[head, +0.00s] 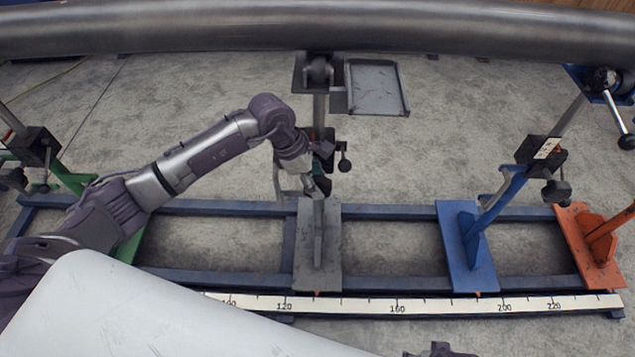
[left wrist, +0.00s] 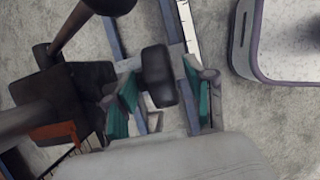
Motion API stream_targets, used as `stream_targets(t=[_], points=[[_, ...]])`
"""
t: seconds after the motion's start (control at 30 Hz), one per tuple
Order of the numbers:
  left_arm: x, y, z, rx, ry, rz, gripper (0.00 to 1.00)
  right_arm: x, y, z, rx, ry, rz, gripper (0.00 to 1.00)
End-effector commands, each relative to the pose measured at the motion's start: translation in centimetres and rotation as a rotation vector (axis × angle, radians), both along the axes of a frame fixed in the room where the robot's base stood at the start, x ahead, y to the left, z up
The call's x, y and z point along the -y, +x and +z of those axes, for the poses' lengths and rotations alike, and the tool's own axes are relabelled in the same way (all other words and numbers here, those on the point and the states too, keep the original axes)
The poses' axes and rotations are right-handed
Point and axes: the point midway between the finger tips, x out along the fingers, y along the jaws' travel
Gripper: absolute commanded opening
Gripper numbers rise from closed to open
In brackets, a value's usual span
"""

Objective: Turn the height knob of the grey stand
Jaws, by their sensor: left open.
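The grey stand (head: 317,250) rises from the rail frame in the middle of the head view, with a dark clamp block on its post. A black ball knob (head: 344,165) hangs at the right of the post. My left gripper (head: 320,180) is at the post, partly covering the clamp area. In the left wrist view, its teal-padded fingers (left wrist: 160,103) are open. A dark rounded knob (left wrist: 158,75) shows between them, with gaps at both sides. A lever with a black ball end and the dark clamp block (left wrist: 75,95) lie to the left.
A thick grey pipe (head: 400,28) spans the top. A small tray (head: 375,88) is beside the stand's head. A blue stand (head: 468,245) and an orange stand (head: 590,245) stand to the right, a green one to the left. A ruler strip (head: 400,306) runs along the front rail.

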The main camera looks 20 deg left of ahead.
Motion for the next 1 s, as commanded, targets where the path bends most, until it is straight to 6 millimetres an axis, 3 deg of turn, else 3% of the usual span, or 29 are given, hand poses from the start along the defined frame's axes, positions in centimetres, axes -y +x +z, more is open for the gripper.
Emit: stream_targets(t=[0.4, 0.73, 1.0], points=[[0.37, 0.11, -0.90, 0.001, -0.001, -0.001, 0.54, -0.01, 0.13, 0.40, 0.003, 0.001, 0.000, 0.96], [0.36, 0.10, -0.87, 0.000, 0.000, -0.001, 0.01, -0.02, 0.14, 0.39, 0.003, 0.001, 0.000, 0.96], [0.29, 0.11, -0.95, 0.004, -0.009, -0.001, 0.00, 0.00, 0.03, 0.23, -0.004, -0.001, 0.000, 0.96]])
